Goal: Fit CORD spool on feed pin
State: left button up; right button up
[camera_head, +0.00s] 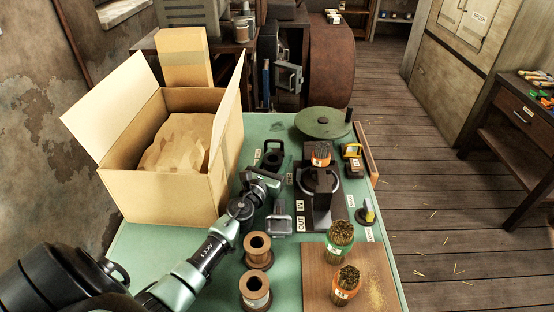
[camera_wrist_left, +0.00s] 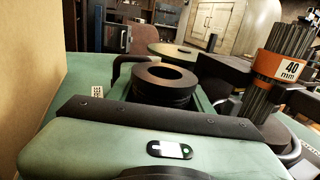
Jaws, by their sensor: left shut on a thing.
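My left gripper (camera_head: 268,179) reaches over the table's middle. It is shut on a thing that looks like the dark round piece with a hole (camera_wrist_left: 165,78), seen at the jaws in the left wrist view. In the head view a black piece (camera_head: 271,154) shows just beyond the wrist. I cannot read CORD on it. Two brown flanged spools, an upper one (camera_head: 257,247) and a lower one (camera_head: 254,288), stand upright at the front of the table, apart from my gripper. I cannot pick out the feed pin for sure. My right gripper is not in view.
An open cardboard box (camera_head: 155,190) stands left of my arm. A black stand marked IN and OUT (camera_head: 318,205) is to the right, with an orange-banded bundle (camera_head: 320,153). A green disc (camera_head: 323,122) lies behind. Two more bundles stand on a wooden board (camera_head: 318,272).

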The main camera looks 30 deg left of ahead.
pick_arm(q)
jog(key=o, duration=1.4)
jog(key=shift+c, duration=0.2)
jog(key=shift+o, duration=1)
jog(key=s, duration=0.5)
jog(key=s+d, duration=0.1)
jog(key=s, duration=0.1)
jog(key=shift+s+d, duration=0.1)
jog(key=shift+s, duration=0.25)
jog(key=shift+r, duration=0.15)
notch_tip(320, 180, up, 8)
jog(key=p, duration=0.8)
